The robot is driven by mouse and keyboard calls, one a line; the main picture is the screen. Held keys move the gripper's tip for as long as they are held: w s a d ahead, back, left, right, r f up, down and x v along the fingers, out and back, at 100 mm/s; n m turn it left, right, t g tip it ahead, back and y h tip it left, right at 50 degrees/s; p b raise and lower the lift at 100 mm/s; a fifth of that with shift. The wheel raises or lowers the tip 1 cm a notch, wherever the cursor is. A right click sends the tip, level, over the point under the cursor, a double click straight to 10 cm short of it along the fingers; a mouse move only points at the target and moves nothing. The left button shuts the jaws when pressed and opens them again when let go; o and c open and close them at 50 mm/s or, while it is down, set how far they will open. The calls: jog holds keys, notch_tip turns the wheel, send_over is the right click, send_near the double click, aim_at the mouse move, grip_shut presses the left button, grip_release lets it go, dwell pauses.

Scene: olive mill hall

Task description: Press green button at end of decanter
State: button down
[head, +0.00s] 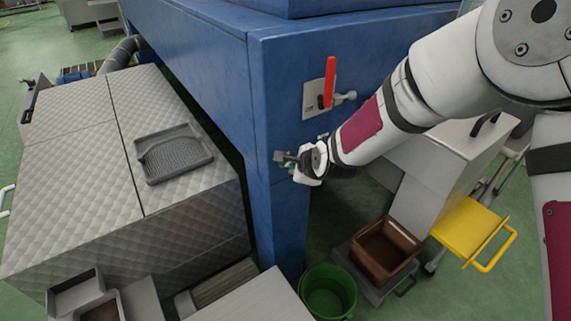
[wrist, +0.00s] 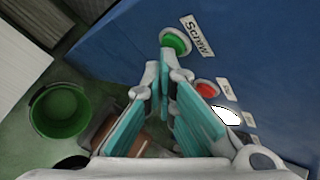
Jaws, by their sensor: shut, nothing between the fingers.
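The green button (wrist: 175,42) sits on the blue panel (wrist: 120,45) in the wrist view, beside a label reading "Screw". My gripper (wrist: 166,68) is shut and empty. Its fingertips overlap the lower edge of the button in the picture; I cannot tell whether they touch it. In the head view my gripper (head: 283,158) is at the corner post of the blue machine (head: 200,60), and the buttons are hidden behind my gripper and arm.
A red-handled lever (head: 329,82) sticks out of the blue machine above my gripper. Below are a green bucket (head: 328,292), a brown crate (head: 386,250) and a yellow cart (head: 467,233). A quilted metal cabinet (head: 75,180) bearing a grey tray (head: 174,151) stands left.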

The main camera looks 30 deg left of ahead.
jog(key=shift+a, duration=0.2)
jog(key=shift+d, duration=0.2)
jog(key=shift+s+d, duration=0.25)
jog(key=shift+d, duration=0.3)
dwell(0.3)
jog(key=shift+s+d, duration=0.35)
jog(key=shift+d, duration=0.45)
jog(key=shift+s+d, duration=0.3)
jog(key=shift+d, duration=0.45)
jog(key=shift+s+d, duration=0.35)
jog(key=shift+d, duration=0.45)
